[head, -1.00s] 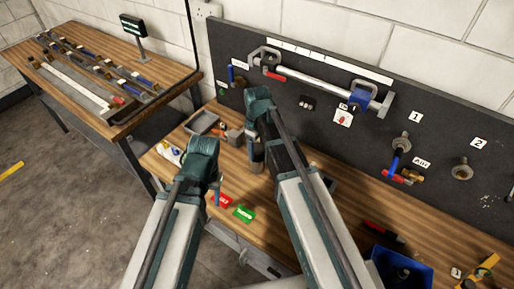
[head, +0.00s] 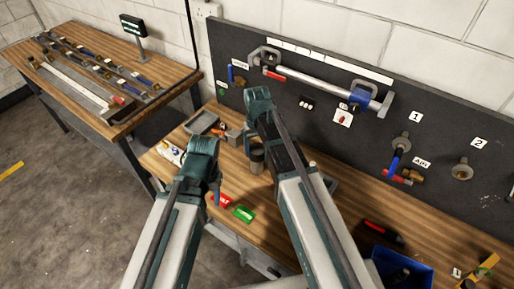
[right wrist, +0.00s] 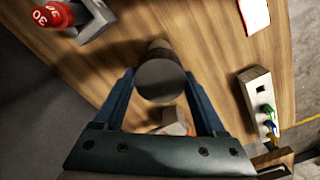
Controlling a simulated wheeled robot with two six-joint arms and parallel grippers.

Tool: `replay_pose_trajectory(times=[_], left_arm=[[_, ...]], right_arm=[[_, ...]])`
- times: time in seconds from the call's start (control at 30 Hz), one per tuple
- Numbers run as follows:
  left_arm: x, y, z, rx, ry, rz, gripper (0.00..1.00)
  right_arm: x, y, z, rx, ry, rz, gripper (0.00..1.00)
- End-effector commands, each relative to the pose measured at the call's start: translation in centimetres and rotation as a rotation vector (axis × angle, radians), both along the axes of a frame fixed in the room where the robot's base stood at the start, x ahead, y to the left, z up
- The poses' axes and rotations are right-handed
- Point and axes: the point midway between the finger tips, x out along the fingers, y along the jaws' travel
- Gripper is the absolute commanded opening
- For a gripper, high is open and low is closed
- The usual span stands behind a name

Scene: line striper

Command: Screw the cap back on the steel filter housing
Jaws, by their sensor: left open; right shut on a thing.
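A dark, upright cylinder (head: 257,159), which looks like the filter housing, stands on the bench below my right wrist in the head view. In the right wrist view a round grey disc (right wrist: 160,80), the end of a cylindrical part, lies between the fingers of my right gripper (right wrist: 158,88). The gripper is shut on it; I take it for the cap, but cannot tell whether it touches the housing. Its fingertips are hidden in the head view. My left gripper (head: 215,190) is open and apart from the housing, to its left, its fingers mostly hidden by the arm.
A grey tray (head: 202,122) lies behind the grippers. A black pegboard (head: 320,120) with pipe fittings stands behind the bench. A blue bin (head: 400,270) is at the front right.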

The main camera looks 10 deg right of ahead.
Motion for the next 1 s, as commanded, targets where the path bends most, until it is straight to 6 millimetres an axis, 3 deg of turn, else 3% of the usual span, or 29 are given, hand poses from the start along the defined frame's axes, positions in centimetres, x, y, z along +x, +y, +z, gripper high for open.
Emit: replay_pose_trajectory(times=[0.4,0.73,1.0], left_arm=[[0.00,0.00,-0.01,0.000,0.000,0.000,0.53],[0.00,0.00,-0.04,0.000,0.000,0.000,0.53],[0.00,0.00,-0.04,0.000,0.000,0.000,0.53]], right_arm=[[-0.02,0.01,-0.01,0.000,0.000,-0.066,0.00],[-0.02,0.01,-0.04,0.000,0.000,-0.405,0.00],[-0.02,0.01,-0.04,0.000,0.000,-0.456,0.00]])
